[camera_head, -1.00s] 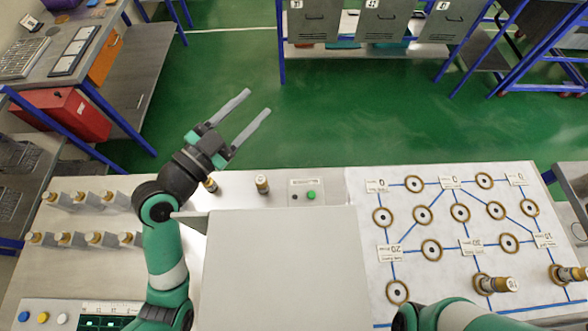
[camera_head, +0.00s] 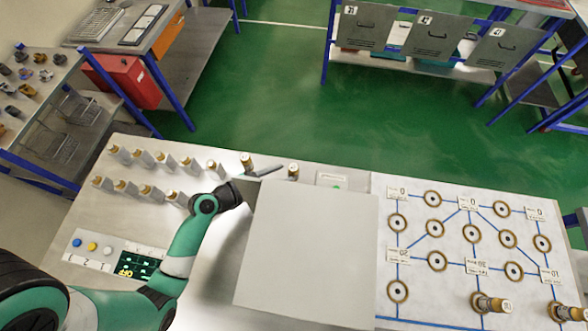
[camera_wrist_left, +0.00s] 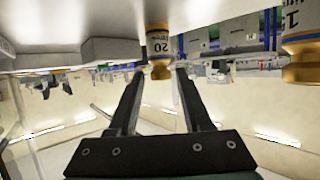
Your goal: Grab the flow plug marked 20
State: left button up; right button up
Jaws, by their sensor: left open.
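In the left wrist view, which is upside down, the flow plug marked 20 (camera_wrist_left: 159,52) stands upright between the ends of my left gripper's fingers (camera_wrist_left: 158,82). It has a gold band and a white label. The fingers are apart; I cannot tell whether they touch it. In the head view my left gripper (camera_head: 264,172) reaches low over the table behind the grey panel. A plug (camera_head: 293,171) stands by its fingertips and appears to be the same one; its label is unreadable there. My right gripper is not in view.
Another plug (camera_head: 246,160) stands close beside the left fingers; it shows large at right in the left wrist view (camera_wrist_left: 301,45). Several plugs stand in holders (camera_head: 145,158) at left. The grey panel (camera_head: 310,250) rises in front. The flow board (camera_head: 415,225) lies right.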

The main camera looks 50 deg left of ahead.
pick_arm(q)
jog(key=b+x, duration=0.1)
jog(key=x, duration=0.7)
jog(key=shift+w, duration=0.25)
grip_shut()
